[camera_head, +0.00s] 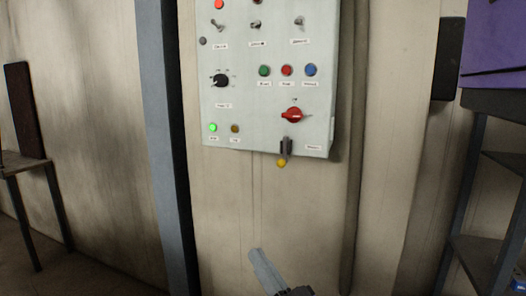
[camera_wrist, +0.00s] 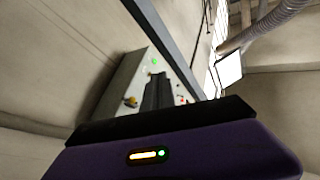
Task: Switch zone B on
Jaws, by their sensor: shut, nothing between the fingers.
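A grey control panel (camera_head: 248,108) hangs on the wall in the head view. Three small toggle switches sit in its upper row: left (camera_head: 219,24), middle (camera_head: 256,24) and right (camera_head: 299,23). Their labels are too blurred to read, so I cannot tell which is zone B or how each is set. In the wrist view my gripper (camera_wrist: 158,80) is shut and empty, its dark fingers pointing toward the panel (camera_wrist: 125,80) and hiding part of it. In the head view a grey part of my arm or gripper shows at the bottom, well below the panel.
The panel also carries a black dial (camera_head: 220,81), green (camera_head: 264,71), red (camera_head: 286,71) and blue (camera_head: 311,70) buttons, a red rotary switch (camera_head: 292,115) and a lit green lamp (camera_head: 213,127). A yellow piece (camera_head: 281,163) hangs beneath. The wall below is clear.

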